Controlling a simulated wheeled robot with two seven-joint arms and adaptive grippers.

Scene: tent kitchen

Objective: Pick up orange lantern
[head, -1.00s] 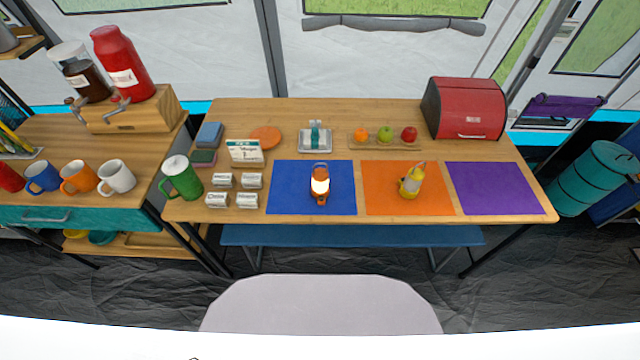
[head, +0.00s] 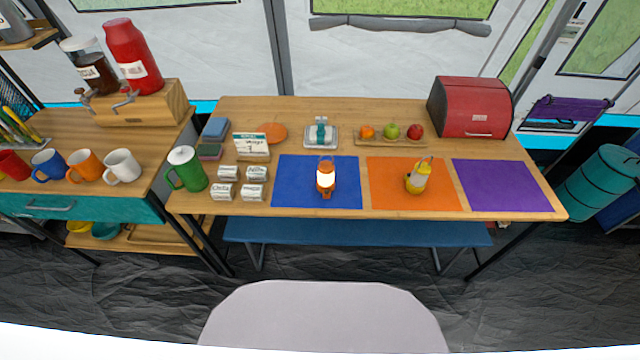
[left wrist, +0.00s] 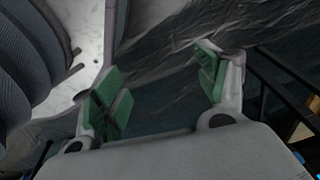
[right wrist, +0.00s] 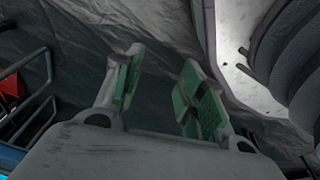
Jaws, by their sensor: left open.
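The orange lantern (head: 326,179) stands upright on the blue mat (head: 290,183) on the wooden table, its globe glowing white. A yellow lantern (head: 418,178) stands on the orange mat to its right. Neither gripper shows in the head view. In the left wrist view my left gripper (left wrist: 160,85) is open, with nothing between its green-padded fingers. In the right wrist view my right gripper (right wrist: 157,88) has its fingers apart and empty. Both wrist views show dark floor beyond the fingers, and no lantern.
A purple mat (head: 500,186) lies bare at the right. A green mug (head: 187,168) and several small white boxes are left of the blue mat. Behind are a metal tray (head: 311,141), fruit and a red bread box (head: 468,108). A blue bench (head: 357,231) runs along the table's front.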

